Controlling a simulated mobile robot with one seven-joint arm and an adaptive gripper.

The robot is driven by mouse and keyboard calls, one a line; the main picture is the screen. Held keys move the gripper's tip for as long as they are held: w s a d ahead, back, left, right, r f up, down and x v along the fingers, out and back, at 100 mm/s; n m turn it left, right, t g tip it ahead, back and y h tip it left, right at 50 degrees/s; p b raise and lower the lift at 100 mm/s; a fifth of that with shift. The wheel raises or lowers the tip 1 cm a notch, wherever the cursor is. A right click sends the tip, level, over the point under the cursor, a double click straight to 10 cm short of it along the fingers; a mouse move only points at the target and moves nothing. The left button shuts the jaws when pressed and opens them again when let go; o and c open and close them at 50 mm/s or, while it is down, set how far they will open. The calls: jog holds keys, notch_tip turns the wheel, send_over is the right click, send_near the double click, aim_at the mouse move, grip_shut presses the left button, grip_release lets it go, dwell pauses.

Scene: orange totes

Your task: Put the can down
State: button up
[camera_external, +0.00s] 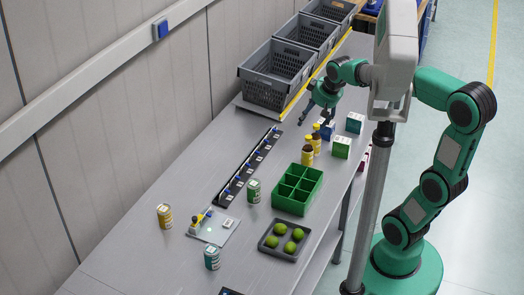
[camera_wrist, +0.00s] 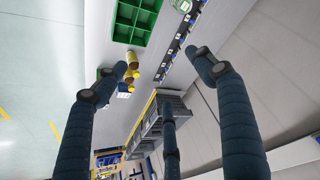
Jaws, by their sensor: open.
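Three cans stand upright on the grey table: a yellow can (camera_external: 164,216) at the left, a green can (camera_external: 254,191) beside the green divided box, and a teal can (camera_external: 212,257) nearer the front. The frames do not show which can the task means. In the wrist view one can (camera_wrist: 182,5) shows at the top edge, partly cut off. My gripper (camera_external: 319,108) is above the far part of the table, away from all three cans. In the wrist view its fingers (camera_wrist: 146,80) are spread wide with nothing between them.
The green divided box (camera_external: 292,210) is empty. Two yellow-capped bottles (camera_external: 308,150) and small boxes (camera_external: 342,147) stand near my gripper. A black strip (camera_external: 249,163) runs along the table. A tray of limes (camera_external: 270,244) is in front; grey crates (camera_external: 268,94) are behind.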

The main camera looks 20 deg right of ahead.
jog(key=s+d+f+m+h, duration=0.1)
jog(key=s+d+f+m, duration=0.1)
jog(key=s+d, duration=1.3)
jog(key=s+m, duration=0.1)
jog(key=s, duration=0.2)
jog(key=shift+s+m+t+h, duration=0.15)
jog(key=shift+m+t+h, duration=0.15)
jog(key=shift+f+b, duration=0.65)
jog(key=shift+c, duration=0.3)
